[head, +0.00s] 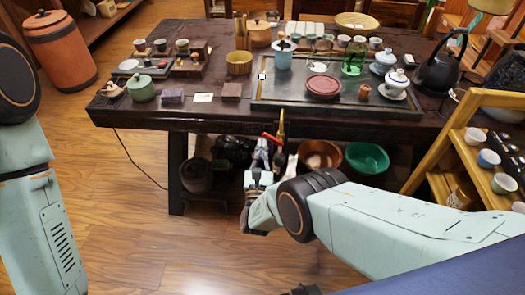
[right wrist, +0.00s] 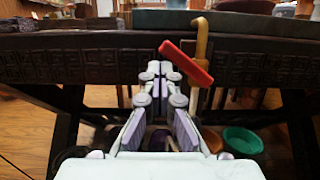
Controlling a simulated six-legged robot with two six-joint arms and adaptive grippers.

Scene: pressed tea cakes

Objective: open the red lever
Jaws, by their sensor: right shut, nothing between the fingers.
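The red lever (head: 270,138) sits on a brass tap (head: 281,124) at the front edge of the dark tea table. In the right wrist view the red lever (right wrist: 187,63) slants from upper left down to lower right, across the upright brass tap (right wrist: 201,45). My right gripper (head: 264,150) is shut and empty, pointing at the table edge just below and left of the lever. In the right wrist view its fingertips (right wrist: 160,68) lie close to the lever's left end; I cannot tell whether they touch. My left gripper is out of view.
The tea table (head: 220,116) carries a tray (head: 258,92), cups, pots and a green glass jar (head: 354,58). Below stand a copper bowl (head: 319,155) and a green basin (head: 367,158). A wooden shelf (head: 446,128) stands at right. Floor at left front is clear.

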